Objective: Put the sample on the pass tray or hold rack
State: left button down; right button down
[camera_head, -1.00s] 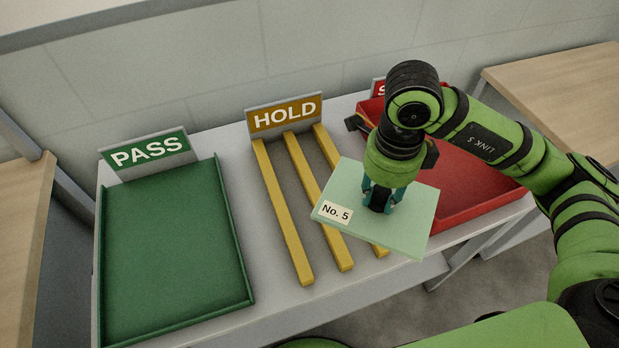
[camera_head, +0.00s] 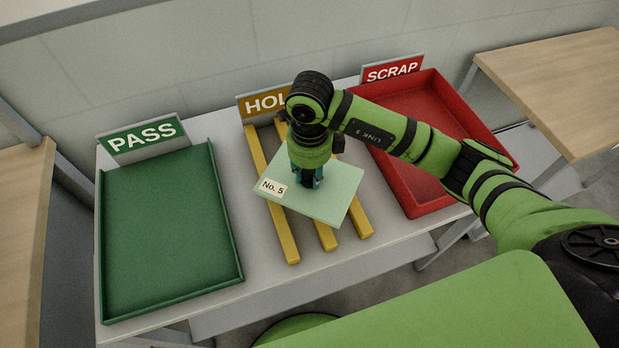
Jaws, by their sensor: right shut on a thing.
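The sample is a pale green flat plate (camera_head: 335,190) with a white "No. 5" label. My right gripper (camera_head: 306,180) is shut on the middle of the sample from above. The sample is over the yellow bars of the hold rack (camera_head: 278,225), turned at an angle to them. I cannot tell whether it touches the bars. The green pass tray (camera_head: 170,230) is empty, on the left of the table, behind it a "PASS" sign (camera_head: 142,138). The "HOLD" sign (camera_head: 262,103) is partly hidden by my arm. My left gripper is not in view.
A red scrap tray (camera_head: 425,115) with a "SCRAP" sign (camera_head: 392,70) stands right of the rack, partly behind my arm. Wooden tables stand at the far left (camera_head: 22,240) and far right (camera_head: 560,85). A grey wall is behind.

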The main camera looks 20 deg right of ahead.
aim_at(310, 184)
jog(key=shift+f, duration=0.4)
notch_tip(310, 184, down, 2)
jog(key=shift+f+p, duration=0.2)
jog(key=shift+p, duration=0.45)
jog(key=shift+f, duration=0.4)
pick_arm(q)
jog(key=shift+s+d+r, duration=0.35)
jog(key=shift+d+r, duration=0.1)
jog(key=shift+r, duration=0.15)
pick_arm(e)
jog(key=shift+f, duration=0.1)
jog(key=c, duration=0.9)
grip_release()
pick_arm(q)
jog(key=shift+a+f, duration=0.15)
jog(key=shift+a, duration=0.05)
